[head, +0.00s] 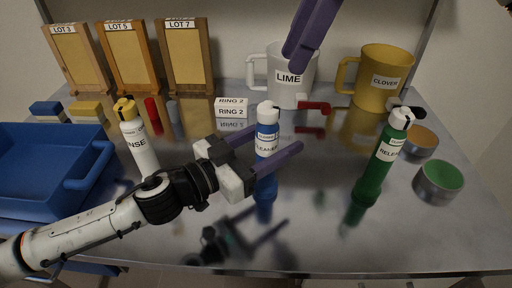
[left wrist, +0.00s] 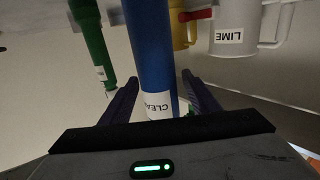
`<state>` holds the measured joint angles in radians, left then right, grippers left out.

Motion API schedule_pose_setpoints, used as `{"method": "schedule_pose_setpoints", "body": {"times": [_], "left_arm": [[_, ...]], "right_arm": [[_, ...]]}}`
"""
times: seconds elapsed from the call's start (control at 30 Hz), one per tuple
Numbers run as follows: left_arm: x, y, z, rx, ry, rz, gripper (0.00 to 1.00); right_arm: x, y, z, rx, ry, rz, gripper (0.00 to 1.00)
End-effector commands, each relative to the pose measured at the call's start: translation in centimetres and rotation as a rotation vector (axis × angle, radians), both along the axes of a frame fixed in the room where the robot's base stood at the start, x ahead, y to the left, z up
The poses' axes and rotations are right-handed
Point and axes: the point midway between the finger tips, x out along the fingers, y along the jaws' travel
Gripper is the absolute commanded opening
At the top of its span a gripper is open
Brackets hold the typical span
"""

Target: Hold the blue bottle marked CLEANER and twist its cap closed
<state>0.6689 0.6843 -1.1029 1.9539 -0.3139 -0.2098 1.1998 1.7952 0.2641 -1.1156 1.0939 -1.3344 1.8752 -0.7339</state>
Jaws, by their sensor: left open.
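The blue bottle (head: 266,183) stands upright on the shiny metal bench; its label is partly readable as CLEANER. Its white cap (head: 268,112) sits on top; whether it is tight cannot be told. My left gripper (head: 278,138) is open, with its purple fingers on either side of the bottle's body. In the left wrist view the blue bottle (left wrist: 152,55) stands between the fingers of the left gripper (left wrist: 160,92), with small gaps showing. My right gripper (head: 312,35) hangs above and behind the bottle, near the white jug; its opening is unclear.
A green bottle (head: 378,175) stands right, a white bottle (head: 140,148) left. Behind are a white LIME jug (head: 290,94), a yellow CLOVER jug (head: 384,58) and a red-handled item (head: 314,106). A blue bin (head: 40,145) fills the left. The front bench is clear.

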Motion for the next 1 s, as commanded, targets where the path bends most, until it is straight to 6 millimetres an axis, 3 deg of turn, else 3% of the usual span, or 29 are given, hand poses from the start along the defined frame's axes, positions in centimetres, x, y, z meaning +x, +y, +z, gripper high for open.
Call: {"method": "schedule_pose_setpoints", "body": {"times": [0.17, 0.5, 0.8, 0.83, 1.0], "left_arm": [[1.01, -1.23, 0.04, 0.0, 0.0, 0.0, 0.56], [1.21, -1.42, -0.03, 0.0, 0.001, 0.001, 0.56], [1.19, -1.41, -0.02, 0.0, 0.001, 0.001, 0.06], [1.19, -1.41, -0.02, 0.0, 0.001, 0.001, 0.29], [1.18, -1.4, -0.02, 0.0, 0.001, 0.001, 0.02]], "right_arm": [[0.0, 0.0, 0.0, 0.0, 0.0, 0.0, 0.31], [0.0, 0.01, 0.0, 0.0, 0.0, 0.0, 0.31], [0.0, 0.01, 0.0, 0.0, 0.0, 0.0, 0.31], [0.0, 0.01, 0.0, 0.0, 0.0, 0.0, 0.31], [0.0, 0.0, 0.0, 0.0, 0.0, 0.0, 0.33]]}}
